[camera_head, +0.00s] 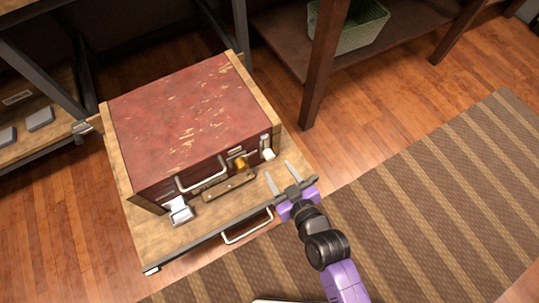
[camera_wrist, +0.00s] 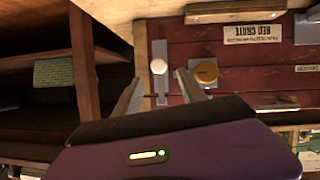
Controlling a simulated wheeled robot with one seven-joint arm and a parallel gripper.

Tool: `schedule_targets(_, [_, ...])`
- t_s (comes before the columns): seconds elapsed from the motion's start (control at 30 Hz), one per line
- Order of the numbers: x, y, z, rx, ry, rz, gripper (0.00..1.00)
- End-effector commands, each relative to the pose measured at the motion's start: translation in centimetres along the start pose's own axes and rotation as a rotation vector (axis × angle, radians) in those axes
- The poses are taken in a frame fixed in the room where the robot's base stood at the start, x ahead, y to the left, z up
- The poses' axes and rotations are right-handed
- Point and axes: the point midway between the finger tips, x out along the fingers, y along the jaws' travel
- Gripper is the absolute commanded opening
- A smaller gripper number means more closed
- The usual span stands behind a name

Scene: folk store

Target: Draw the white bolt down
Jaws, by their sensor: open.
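The white bolt (camera_head: 268,154) is a small white knob on a metal plate at the right end of the red crate's front. In the wrist view, which appears upside down, the white bolt (camera_wrist: 158,67) shows between my two fingertips. My gripper (camera_head: 280,170) is open and empty, its fingers pointing at the crate front close to the bolt. Whether either finger touches the bolt I cannot tell. The red crate (camera_head: 190,110) is a worn red box with wooden end boards, its lid down.
A brass knob (camera_head: 240,163) sits just left of the bolt, close to one finger in the wrist view. A metal handle (camera_head: 202,176) and a grey latch (camera_head: 180,212) are further left. The crate stands on a wooden table (camera_head: 220,218). A shelf post (camera_head: 322,65) rises behind right.

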Motion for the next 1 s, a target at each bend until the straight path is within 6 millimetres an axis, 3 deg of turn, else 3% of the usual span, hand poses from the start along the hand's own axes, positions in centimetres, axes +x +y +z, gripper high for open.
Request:
schedule_targets(0.4, [6.0, 0.1, 0.0, 0.001, 0.003, 0.002, 0.49])
schedule_targets(0.83, [7.1, 0.0, -0.1, 0.000, 0.002, 0.001, 0.49])
schedule_targets(1.0, [7.1, 0.0, -0.1, 0.001, 0.002, 0.001, 0.17])
